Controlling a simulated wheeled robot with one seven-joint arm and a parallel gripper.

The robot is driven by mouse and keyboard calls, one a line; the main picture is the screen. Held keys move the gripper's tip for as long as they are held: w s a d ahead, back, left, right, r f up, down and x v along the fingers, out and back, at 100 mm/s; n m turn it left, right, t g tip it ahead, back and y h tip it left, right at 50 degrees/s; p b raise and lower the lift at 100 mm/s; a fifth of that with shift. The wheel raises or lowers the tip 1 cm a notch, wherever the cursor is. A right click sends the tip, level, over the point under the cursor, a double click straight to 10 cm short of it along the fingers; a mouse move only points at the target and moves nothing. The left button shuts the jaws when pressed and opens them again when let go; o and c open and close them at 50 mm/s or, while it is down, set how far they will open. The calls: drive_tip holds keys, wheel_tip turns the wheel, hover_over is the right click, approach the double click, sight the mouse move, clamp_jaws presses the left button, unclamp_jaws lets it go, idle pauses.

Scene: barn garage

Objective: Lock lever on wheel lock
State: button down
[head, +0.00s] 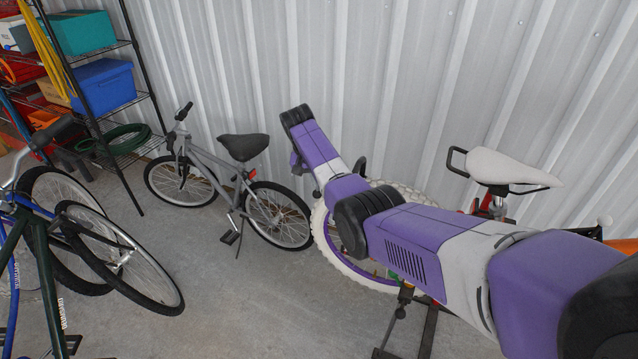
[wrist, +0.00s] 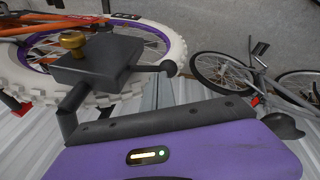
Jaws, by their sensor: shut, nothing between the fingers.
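A dark grey block (wrist: 100,58) with a brass knob (wrist: 73,41) on top sits in front of a white tyre in the wrist view. I take it for the wheel lock. A short lever with a round black end (wrist: 168,68) sticks out from its right side. My gripper (head: 297,163) is at the arm's far end beside the wheel in the head view, shut and empty. Its purple housing fills the bottom of the wrist view. Its fingertips do not show clearly, so I cannot tell whether they touch the block. In the head view my arm hides the lock.
A bike with a white-tyred, purple-rimmed wheel (head: 343,259) stands partly behind my arm. A grey bike (head: 216,170) leans near the corrugated wall (head: 255,65). More bikes (head: 120,262) and a loaded shelf (head: 105,48) are on the left. Floor between them is clear.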

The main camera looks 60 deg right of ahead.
drive_tip(key=shift+s+r+p, duration=0.2)
drive_tip(key=shift+s+p, duration=0.1)
drive_tip(key=shift+p, duration=0.15)
drive_tip(key=shift+s+d+r+p, duration=0.1)
drive_tip(key=shift+s+p, duration=0.4)
drive_tip(key=shift+p, duration=0.25)
drive_tip(key=w+p+v, duration=0.2)
drive_tip(key=p+v, duration=0.5)
drive_tip(key=v, duration=0.2)
drive_tip(key=shift+a, duration=0.3)
drive_tip(key=shift+r, duration=0.1)
